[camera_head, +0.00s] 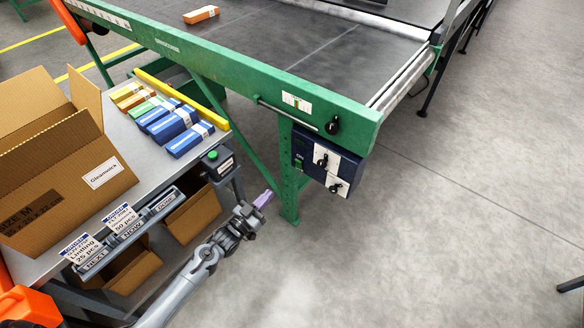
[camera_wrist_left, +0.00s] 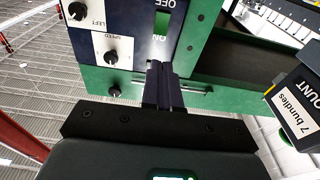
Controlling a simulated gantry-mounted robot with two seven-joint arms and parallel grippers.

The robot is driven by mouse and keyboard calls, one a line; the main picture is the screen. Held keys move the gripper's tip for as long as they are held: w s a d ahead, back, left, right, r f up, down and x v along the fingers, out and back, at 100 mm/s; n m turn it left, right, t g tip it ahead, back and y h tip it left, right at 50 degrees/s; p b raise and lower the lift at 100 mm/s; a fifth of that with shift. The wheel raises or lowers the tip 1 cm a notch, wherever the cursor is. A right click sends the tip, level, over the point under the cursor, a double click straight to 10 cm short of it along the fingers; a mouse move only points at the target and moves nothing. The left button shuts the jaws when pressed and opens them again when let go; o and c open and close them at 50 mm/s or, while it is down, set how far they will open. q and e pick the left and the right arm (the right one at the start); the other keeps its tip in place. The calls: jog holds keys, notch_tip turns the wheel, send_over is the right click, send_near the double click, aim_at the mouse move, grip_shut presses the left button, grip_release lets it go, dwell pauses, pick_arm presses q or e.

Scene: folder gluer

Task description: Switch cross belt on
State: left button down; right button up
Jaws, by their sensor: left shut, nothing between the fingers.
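The cross belt's dark blue control box (camera_head: 312,153) hangs on the green conveyor frame, with white knob panels and a small green switch (camera_head: 298,163) on its left part. My left gripper (camera_head: 264,199) is shut and empty, below and left of the box. In the left wrist view its fingers (camera_wrist_left: 162,84) point toward the ON area; I cannot tell whether they touch anything. My right gripper is not in view.
Black knobs (camera_wrist_left: 111,57) sit beside the switch, and another black knob (camera_head: 332,125) is on the green frame. A grey table (camera_head: 130,137) with a cardboard box (camera_head: 62,178) and several small cartons stands left.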

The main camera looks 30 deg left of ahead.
pick_arm(q)
jog(key=b, duration=0.7)
send_near(298, 163)
jog(key=w, duration=0.4)
jog(key=shift+w+d+r, duration=0.1)
jog(key=shift+w+r, duration=0.05)
jog(key=shift+w, duration=0.25)
jog(key=shift+w+d+r+b, duration=0.1)
jog(key=shift+w+r+b, duration=0.1)
jog(key=shift+w, duration=0.3)
jog(key=shift+w+r+b, duration=0.1)
jog(key=shift+w+b, duration=0.05)
jog(key=shift+w, duration=0.35)
